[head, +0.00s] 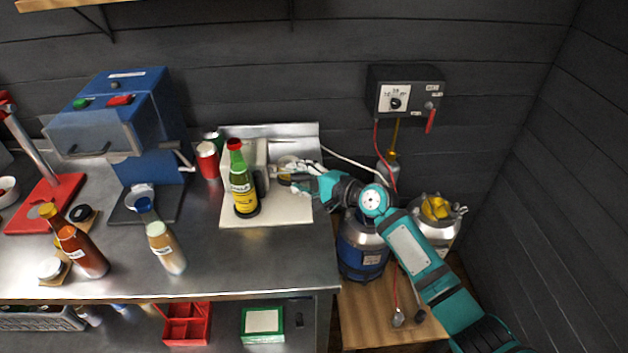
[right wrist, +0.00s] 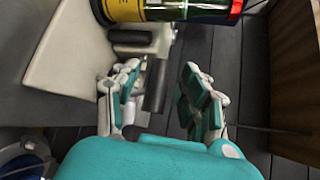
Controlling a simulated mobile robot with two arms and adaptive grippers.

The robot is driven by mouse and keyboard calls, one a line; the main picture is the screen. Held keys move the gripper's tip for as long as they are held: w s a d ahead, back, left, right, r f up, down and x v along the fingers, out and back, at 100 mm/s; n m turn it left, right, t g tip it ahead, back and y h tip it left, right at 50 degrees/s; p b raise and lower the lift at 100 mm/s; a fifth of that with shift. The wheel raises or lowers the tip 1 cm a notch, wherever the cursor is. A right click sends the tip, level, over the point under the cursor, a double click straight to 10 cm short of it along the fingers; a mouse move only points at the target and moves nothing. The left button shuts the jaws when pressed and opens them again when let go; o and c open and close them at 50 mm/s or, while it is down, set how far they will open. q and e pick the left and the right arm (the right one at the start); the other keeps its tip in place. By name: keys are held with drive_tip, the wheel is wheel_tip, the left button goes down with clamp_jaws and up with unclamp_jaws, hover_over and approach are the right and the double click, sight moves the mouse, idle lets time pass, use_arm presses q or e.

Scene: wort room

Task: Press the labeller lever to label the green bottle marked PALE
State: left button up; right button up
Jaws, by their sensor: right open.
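The green bottle (head: 238,163) has a red cap and a yellow label; it stands upright on the pale base of the labeller (head: 287,209), against the front of its grey body. The bottle's marking is too small to read. In the right wrist view the bottle (right wrist: 205,10) crosses the top edge. My right gripper (head: 289,180) is at the right side of the labeller, just right of the bottle. In the right wrist view its fingers (right wrist: 163,97) are spread, with the dark lever handle (right wrist: 156,84) between them, nearer the left finger. I cannot tell whether they touch. My left gripper is out of view.
A blue machine (head: 125,110) stands left of the labeller, with red and green cans (head: 207,160) between. Kegs (head: 362,250) stand right of the bench.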

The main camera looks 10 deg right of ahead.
drive_tip(key=v, duration=1.1)
drive_tip(key=shift+s, duration=0.2)
drive_tip(key=shift+d, duration=0.15)
drive_tip(key=d+f+h+b, duration=0.1)
drive_tip(key=d+f+h, duration=0.15)
drive_tip(key=f, duration=0.75)
drive_tip(key=d+f+h, duration=0.2)
drive_tip(key=d+f, duration=0.1)
drive_tip(key=f, duration=0.7)
drive_tip(key=s+d+f+n+g+h+b, duration=0.1)
drive_tip(key=s+d+f+n+g+h, duration=0.15)
drive_tip(key=s+f, duration=0.6)
drive_tip(key=s+d+f+n+g+h+b, duration=0.1)
drive_tip(key=s+d+f+n, duration=0.2)
drive_tip(key=f, duration=1)
drive_tip(key=s+f+n+g+h, duration=0.1)
drive_tip(key=s+f, duration=0.5)
drive_tip(key=s, duration=0.7)
drive_tip(key=s+f+n+g+b, duration=0.1)
drive_tip(key=s+f+n+g, duration=0.2)
drive_tip(key=s, duration=1)
drive_tip(key=s+f+n+g+h, duration=0.1)
drive_tip(key=s+f+n, duration=0.4)
drive_tip(key=s+f, duration=0.6)
drive_tip(key=s+d+g, duration=0.1)
drive_tip(key=s, duration=0.1)
drive_tip(key=shift+s+f+h+b, duration=0.2)
drive_tip(key=shift+s+h+b, duration=0.1)
drive_tip(key=shift+s, duration=0.05)
